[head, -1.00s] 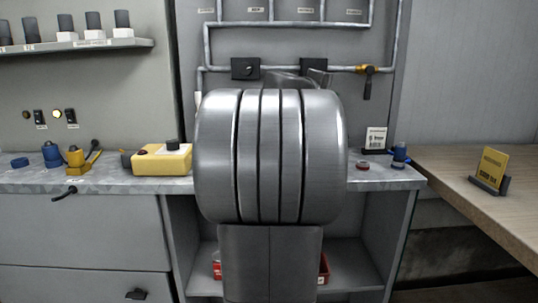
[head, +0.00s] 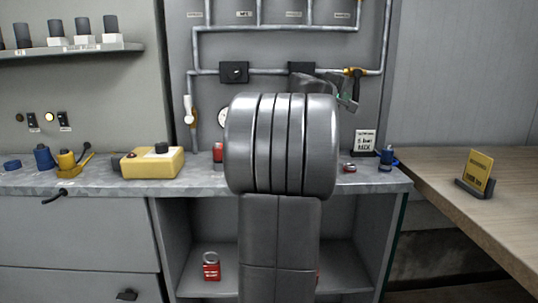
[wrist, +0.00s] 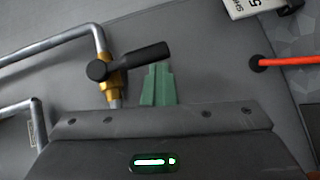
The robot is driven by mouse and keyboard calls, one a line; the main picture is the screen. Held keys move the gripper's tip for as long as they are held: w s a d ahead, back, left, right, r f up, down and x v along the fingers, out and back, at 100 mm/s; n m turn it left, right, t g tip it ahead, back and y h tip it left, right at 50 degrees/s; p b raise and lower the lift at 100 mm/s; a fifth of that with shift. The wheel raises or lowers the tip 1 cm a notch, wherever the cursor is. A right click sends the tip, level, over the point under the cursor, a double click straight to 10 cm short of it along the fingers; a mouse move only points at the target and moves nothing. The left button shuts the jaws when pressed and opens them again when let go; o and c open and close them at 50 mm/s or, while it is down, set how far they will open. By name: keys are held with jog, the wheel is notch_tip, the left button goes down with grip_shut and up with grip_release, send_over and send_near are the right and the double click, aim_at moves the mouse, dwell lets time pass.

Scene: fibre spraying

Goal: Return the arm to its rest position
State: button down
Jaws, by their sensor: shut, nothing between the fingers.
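My arm stands in the middle of the head view, with a large ribbed grey link of mine hiding part of the counter and wall. Behind it my gripper (head: 350,98) shows only partly, up at the right near the wall pipes. In the wrist view the green fingers of my gripper (wrist: 158,72) are together and hold nothing. Beyond them are a brass valve (wrist: 113,77) with a black handle and grey pipes on the wall. I cannot tell from these views how far the fingertips are from the valve.
The metal counter (head: 105,187) holds a yellow box (head: 152,166), a blue-and-yellow item group at left, and a white sign (head: 365,142) at right. A red padlock (head: 211,267) stands on the lower shelf. A wooden table (head: 445,200) with a yellow card (head: 479,170) is at right.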

jog(key=a+r+m+y+p, duration=0.1)
jog(key=p, duration=0.4)
jog(key=a+r+g+y+p, duration=0.1)
jog(key=r+p, duration=0.1)
jog(key=p, duration=0.4)
jog(key=a+r+m+y+p, duration=0.1)
jog(key=p, duration=0.5)
jog(key=shift+a+r+m+g, duration=0.1)
jog(key=shift+r+m+g, duration=0.05)
jog(key=shift+m+g, duration=0.2)
jog(key=shift+r+p, duration=0.15)
jog(key=shift+p, duration=0.6)
jog(key=shift+a+m+y+p, duration=0.1)
jog(key=shift+m+y+p, duration=0.15)
jog(key=shift+y+p, duration=0.35)
